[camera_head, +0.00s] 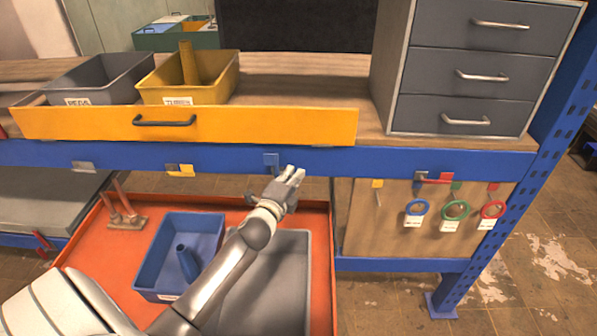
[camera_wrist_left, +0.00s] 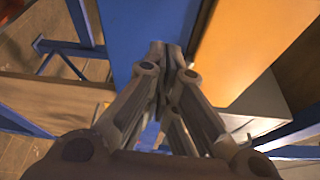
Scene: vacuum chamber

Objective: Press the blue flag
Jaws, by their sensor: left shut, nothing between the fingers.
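The blue flag (camera_head: 271,161) is a small blue tab on the front of the blue bench rail (camera_head: 225,160), below the yellow drawer front. My left gripper (camera_head: 297,174) is in front of the rail, just right of the blue flag and slightly lower in the head view. Its fingers are shut and empty. In the left wrist view, the shut fingertips (camera_wrist_left: 170,58) point along the blue rail (camera_wrist_left: 145,25). I cannot tell whether they touch the rail. I cannot clearly make out the flag in that view. My right gripper is not in view.
A grey flag (camera_head: 83,166) and a yellow flag (camera_head: 179,170) sit further left on the rail. Below are an orange tray (camera_head: 90,245) with a blue bin (camera_head: 150,262) and a grey bin (camera_head: 290,285). Colored rings (camera_head: 455,210) hang at right. A drawer cabinet (camera_head: 400,60) stands above.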

